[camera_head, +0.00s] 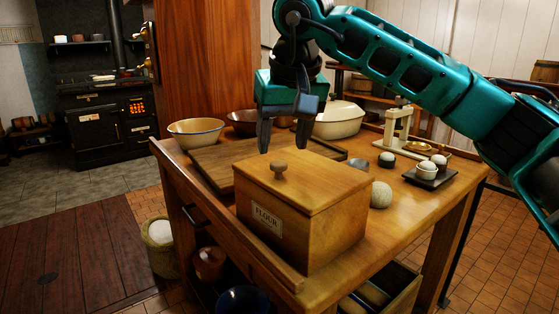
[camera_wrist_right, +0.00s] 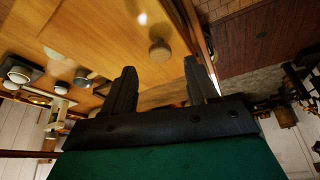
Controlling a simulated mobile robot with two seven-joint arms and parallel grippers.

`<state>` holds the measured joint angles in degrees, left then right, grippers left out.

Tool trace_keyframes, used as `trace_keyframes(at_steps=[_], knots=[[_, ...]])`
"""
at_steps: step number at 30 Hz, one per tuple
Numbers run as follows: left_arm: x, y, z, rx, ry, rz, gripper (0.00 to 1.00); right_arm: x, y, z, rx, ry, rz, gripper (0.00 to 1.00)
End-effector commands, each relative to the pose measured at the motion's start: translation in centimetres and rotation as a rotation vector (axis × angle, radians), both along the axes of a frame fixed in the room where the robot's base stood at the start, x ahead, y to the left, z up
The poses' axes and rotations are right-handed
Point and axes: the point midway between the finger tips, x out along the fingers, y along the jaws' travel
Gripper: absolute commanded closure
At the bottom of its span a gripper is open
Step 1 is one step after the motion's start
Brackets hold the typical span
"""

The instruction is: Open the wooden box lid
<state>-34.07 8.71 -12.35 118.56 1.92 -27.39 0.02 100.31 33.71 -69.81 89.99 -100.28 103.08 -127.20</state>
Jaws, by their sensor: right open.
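The wooden box (camera_head: 300,225) with a FLOUR label (camera_head: 267,219) stands at the front of the table. Its flat lid (camera_head: 318,180) is closed, with a round wooden knob (camera_head: 279,168) on top. My right gripper (camera_head: 284,140) is open and points down just above and behind the knob, apart from it. In the right wrist view the knob (camera_wrist_right: 160,50) shows beyond the open fingers (camera_wrist_right: 162,72), roughly between their tips, with nothing held. My left gripper is not in view.
A round pale object (camera_head: 381,194) sits close to the box's right side. Free tabletop lies further right.

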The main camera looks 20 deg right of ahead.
Motion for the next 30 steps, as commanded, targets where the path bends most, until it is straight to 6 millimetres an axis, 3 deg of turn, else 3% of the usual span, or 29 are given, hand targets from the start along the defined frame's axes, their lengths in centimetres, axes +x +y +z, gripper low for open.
trace_keyframes(at_steps=[3,7,20,30], knots=[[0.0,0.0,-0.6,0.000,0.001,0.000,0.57,0.8,0.0,-2.2,0.001,0.002,-0.001,0.42],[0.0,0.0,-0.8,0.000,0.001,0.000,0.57,1.4,0.0,-3.4,0.001,0.000,0.000,0.42],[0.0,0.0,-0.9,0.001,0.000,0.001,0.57,1.7,0.1,-4.1,0.002,-0.001,0.001,0.43],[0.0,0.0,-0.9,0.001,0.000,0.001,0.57,1.7,0.1,-4.1,0.002,-0.001,0.001,0.75]])
